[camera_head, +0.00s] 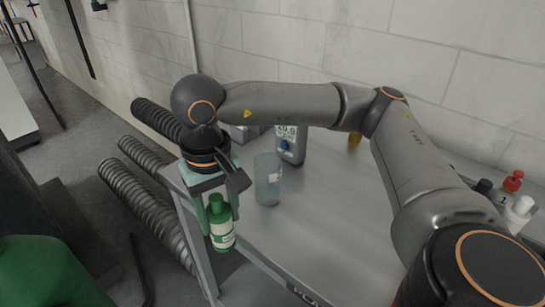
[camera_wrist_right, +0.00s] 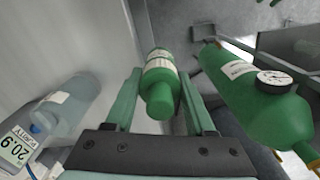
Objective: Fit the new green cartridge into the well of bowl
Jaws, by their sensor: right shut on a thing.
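The green cartridge (camera_head: 221,228) is bottle-shaped with a white label. My right gripper (camera_head: 218,207) is shut on it and holds it upright just off the left edge of the grey table. In the wrist view the cartridge (camera_wrist_right: 161,88) sits between the two green fingers (camera_wrist_right: 160,78). A clear cup, which may be the bowl (camera_head: 267,180), stands on the table to the right of the gripper, apart from the cartridge. It also shows at the left of the wrist view (camera_wrist_right: 72,103). Its well cannot be made out. My left gripper is not in view.
A meter with a lit display (camera_head: 291,143) stands behind the cup. Ribbed hoses (camera_head: 148,205) lie left of the table (camera_head: 320,220). Small bottles (camera_head: 517,212) stand at right; the table's middle is clear.

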